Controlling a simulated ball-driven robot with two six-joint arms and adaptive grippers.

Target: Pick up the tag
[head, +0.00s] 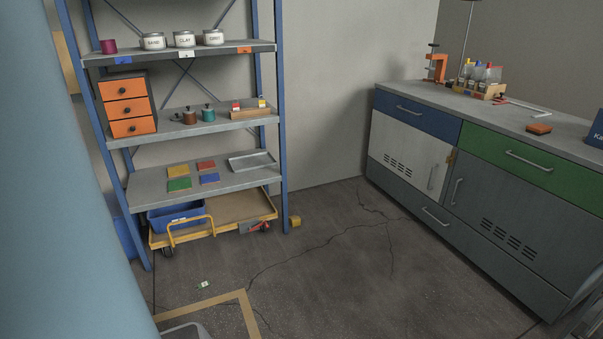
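A small white and green piece (203,285) lies on the dark concrete floor in the head view, left of centre near the bottom. It looks like the tag, but it is too small to read. It lies in the open, in front of the shelf and just beyond a tan floor line. Neither of my grippers is in view.
A blue-framed shelf (205,180) stands behind, with a yellow-handled cart (238,207) under its lowest board. A small yellow block (295,221) is by its right post. A cabinet bench (480,160) runs along the right. The cracked floor between is clear. A pale blue surface blocks the left edge.

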